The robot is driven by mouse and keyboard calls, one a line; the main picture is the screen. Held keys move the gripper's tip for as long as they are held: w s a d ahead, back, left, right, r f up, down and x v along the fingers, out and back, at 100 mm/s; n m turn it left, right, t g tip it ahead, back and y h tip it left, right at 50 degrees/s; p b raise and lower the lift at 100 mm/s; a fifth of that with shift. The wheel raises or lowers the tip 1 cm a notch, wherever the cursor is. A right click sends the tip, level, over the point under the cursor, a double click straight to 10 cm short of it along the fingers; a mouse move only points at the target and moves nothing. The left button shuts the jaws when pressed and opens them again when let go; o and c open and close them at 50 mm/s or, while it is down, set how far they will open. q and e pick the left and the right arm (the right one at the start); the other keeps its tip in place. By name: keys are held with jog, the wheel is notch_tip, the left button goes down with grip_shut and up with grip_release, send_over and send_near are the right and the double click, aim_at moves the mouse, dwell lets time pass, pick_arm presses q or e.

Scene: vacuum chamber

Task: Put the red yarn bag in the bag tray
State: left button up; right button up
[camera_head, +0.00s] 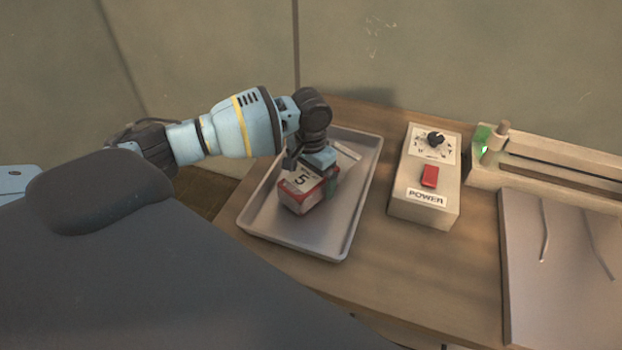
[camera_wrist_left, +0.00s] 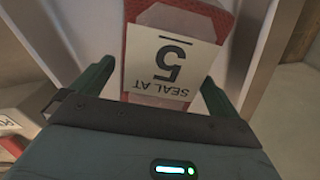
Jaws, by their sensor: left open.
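The red yarn bag (camera_head: 303,190), with a white label reading "5", rests in the grey bag tray (camera_head: 262,222) on the wooden table. In the left wrist view the bag (camera_wrist_left: 180,62) shows its label "SEAL AT 5". My left gripper (camera_head: 318,178) is right at the bag, over the tray. Its green fingers (camera_wrist_left: 158,88) are open, one on each side of the bag's near end, with a visible gap at the right finger. My right gripper is in neither view.
A power box (camera_head: 425,205) with a red switch and a dial stands right of the tray. A sealer-like bar (camera_head: 545,165) with a green light is at the back right. A flat grey panel (camera_head: 560,290) lies in front of it.

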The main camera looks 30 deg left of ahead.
pick_arm(q)
notch_tip(320, 180, up, 10)
jog(key=shift+f+p, duration=0.1)
jog(key=shift+p, duration=0.3)
jog(key=shift+r, duration=0.7)
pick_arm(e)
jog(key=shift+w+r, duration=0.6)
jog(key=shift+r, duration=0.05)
